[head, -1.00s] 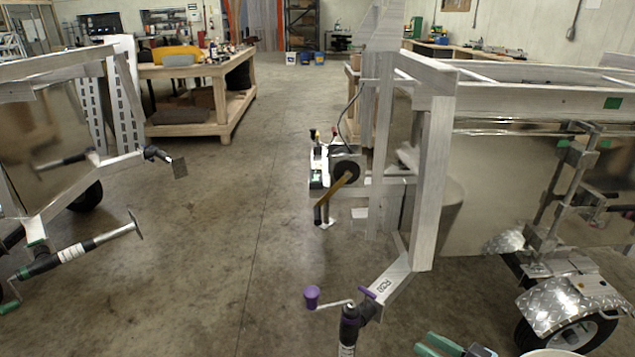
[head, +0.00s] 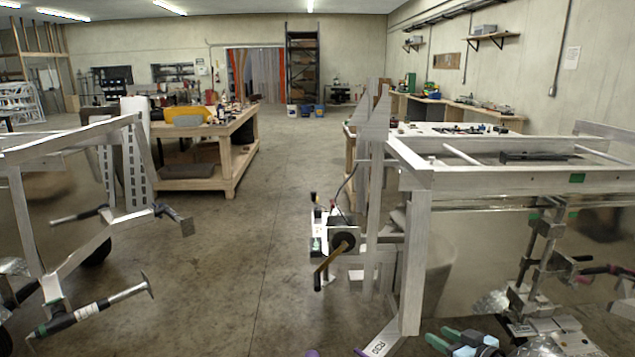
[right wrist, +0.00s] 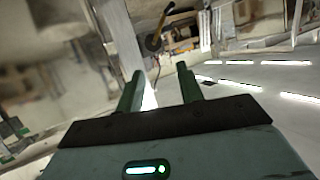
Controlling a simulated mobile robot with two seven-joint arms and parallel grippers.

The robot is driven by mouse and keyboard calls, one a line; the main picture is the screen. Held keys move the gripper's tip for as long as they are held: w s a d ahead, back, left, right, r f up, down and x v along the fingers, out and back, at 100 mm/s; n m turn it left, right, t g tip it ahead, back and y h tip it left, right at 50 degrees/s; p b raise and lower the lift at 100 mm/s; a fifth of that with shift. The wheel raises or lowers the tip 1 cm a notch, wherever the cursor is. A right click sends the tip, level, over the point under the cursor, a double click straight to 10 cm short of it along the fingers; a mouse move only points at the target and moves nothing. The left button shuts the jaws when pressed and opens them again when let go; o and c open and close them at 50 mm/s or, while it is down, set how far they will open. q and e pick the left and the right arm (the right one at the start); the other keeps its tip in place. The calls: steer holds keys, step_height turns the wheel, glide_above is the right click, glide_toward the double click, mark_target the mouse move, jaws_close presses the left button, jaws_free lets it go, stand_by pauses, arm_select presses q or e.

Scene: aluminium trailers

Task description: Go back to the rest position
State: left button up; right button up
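My right gripper (head: 438,336) shows at the bottom of the head view, in front of the right aluminium trailer (head: 417,265). Its two green fingers stand apart with nothing between them. They also show in the right wrist view (right wrist: 159,84), open and empty, with part of the workshop tilted behind them. My left gripper is in neither view.
A second aluminium trailer (head: 70,146) stands at the left with a jack handle sticking out toward the aisle. The concrete aisle (head: 230,270) between the trailers is clear. A wooden workbench (head: 232,155) stands behind, and shelving (head: 302,65) at the far wall.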

steer(key=w+d+r+m+t+h, duration=0.1)
steer(key=w+d+r+t+h, duration=0.15)
steer(key=d+h, duration=0.65)
steer(key=s+a+f+g+y, duration=0.15)
steer(key=s+a+f, duration=0.25)
steer(key=s+f, duration=0.45)
steer(key=s+a+f+g+y, duration=0.1)
steer(key=s+a+f+y, duration=0.1)
steer(key=s+a+f, duration=0.5)
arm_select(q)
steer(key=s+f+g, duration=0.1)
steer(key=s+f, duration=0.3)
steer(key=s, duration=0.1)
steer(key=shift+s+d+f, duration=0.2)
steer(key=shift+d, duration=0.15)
arm_select(e)
steer(key=s+a+f+g, duration=0.1)
steer(key=s+a+f, duration=0.1)
steer(key=s, duration=0.8)
steer(key=s+a+f+g+y, duration=0.1)
steer(key=s+a, duration=0.1)
steer(key=s, duration=0.8)
steer(key=s+a+f+m+g, duration=0.1)
steer(key=s+a+f, duration=0.1)
steer(key=s, duration=0.8)
steer(key=shift+s+a+f+g, duration=0.2)
steer(key=shift+a+f+g, duration=0.1)
steer(key=shift+a+g, duration=0.1)
